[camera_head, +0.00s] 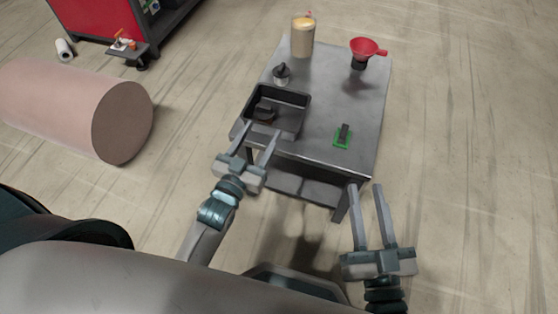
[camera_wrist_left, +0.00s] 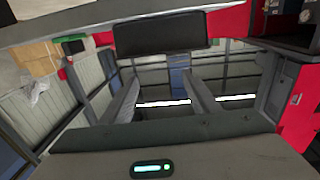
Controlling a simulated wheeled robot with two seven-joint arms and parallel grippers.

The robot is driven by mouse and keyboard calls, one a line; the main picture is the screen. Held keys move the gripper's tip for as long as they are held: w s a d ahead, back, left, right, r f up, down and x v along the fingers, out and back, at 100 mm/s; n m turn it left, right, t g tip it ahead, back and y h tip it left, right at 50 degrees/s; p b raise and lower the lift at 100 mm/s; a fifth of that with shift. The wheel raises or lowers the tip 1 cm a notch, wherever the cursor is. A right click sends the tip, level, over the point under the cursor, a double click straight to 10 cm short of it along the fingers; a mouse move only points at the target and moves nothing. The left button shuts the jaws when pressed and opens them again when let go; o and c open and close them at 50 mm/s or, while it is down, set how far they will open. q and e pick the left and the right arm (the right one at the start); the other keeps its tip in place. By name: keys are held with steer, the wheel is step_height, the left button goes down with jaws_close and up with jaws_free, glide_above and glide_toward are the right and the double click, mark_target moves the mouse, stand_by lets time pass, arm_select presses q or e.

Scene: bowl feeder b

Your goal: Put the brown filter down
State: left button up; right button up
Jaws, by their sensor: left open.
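A dark brown piece (camera_head: 264,110), which looks like the brown filter, lies in the black tray (camera_head: 294,96) at the left front of the grey table. Its exact shape is too small to tell. My left gripper (camera_head: 262,130) is open at the tray's near edge, with its fingers apart and nothing seen between them. Both fingers also show in the left wrist view (camera_wrist_left: 162,78), apart. I cannot identify the filter in that view. My right gripper (camera_head: 365,187) is open and empty, off the table's near right corner.
On the table (camera_head: 325,100) stand a small silver-and-black part (camera_head: 281,75), a yellowish container (camera_head: 302,38) and a red funnel (camera_head: 366,48). A dark piece on a green base (camera_head: 342,138) lies at the near right. The table's middle is clear. A large pinkish cylinder (camera_head: 60,105) lies left.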

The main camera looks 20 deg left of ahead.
arm_select(q)
steer(key=s+d+r+m+h, duration=0.1)
steer(key=s+d+r+h, duration=0.1)
steer(key=s+d+r, duration=0.3)
steer(key=s+d+r+m+h, duration=0.1)
steer(key=s+d+r, duration=0.4)
steer(key=s, duration=0.5)
steer(key=shift+d+r+h, duration=0.15)
steer(key=shift+d+h, duration=0.75)
